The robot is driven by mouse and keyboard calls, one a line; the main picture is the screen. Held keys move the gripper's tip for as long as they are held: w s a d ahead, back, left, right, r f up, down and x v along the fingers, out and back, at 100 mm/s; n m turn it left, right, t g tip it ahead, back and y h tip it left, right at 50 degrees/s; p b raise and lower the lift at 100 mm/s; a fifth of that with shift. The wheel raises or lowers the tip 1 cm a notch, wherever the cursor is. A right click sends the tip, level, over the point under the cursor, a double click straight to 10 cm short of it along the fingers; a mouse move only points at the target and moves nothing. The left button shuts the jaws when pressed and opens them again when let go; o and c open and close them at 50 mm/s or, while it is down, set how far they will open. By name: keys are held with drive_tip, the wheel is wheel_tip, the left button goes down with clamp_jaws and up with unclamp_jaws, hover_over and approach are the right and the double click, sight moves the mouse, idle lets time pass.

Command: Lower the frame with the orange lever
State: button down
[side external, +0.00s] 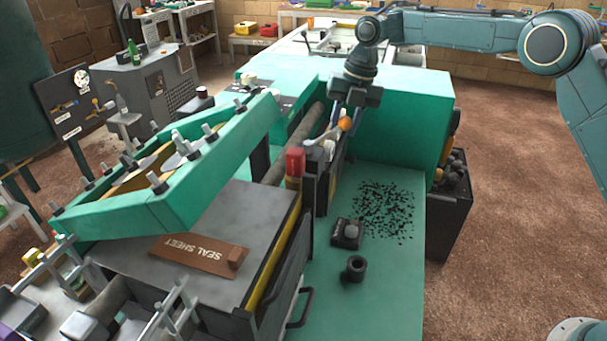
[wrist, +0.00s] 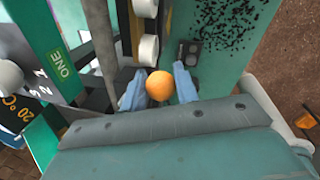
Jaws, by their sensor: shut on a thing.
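The orange lever's round knob (side external: 345,124) shows in the side view between the fingers of my gripper (side external: 341,118). In the wrist view the orange knob (wrist: 159,86) sits between the two blue-grey fingertips of my gripper (wrist: 158,88), which is shut on it. The lever's shaft is mostly hidden. The green frame (side external: 165,170) with several grey clamp bolts stands raised and tilted at the left, its right end higher, above the dark bed of the machine (side external: 140,262).
A red block (side external: 295,162) stands beside the lever housing. A small black box (side external: 346,233) and a black cylinder (side external: 356,268) sit on the green deck (side external: 390,275), near scattered black bits (side external: 384,209).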

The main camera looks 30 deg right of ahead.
drive_tip(key=shift+w+a+n, duration=0.3)
drive_tip(key=shift+w+n, duration=0.35)
drive_tip(key=shift+n, duration=0.35)
drive_tip(key=shift+w+a, duration=0.1)
drive_tip(key=c, duration=1.1)
unclamp_jaws()
drive_tip(key=shift+s+d, duration=0.2)
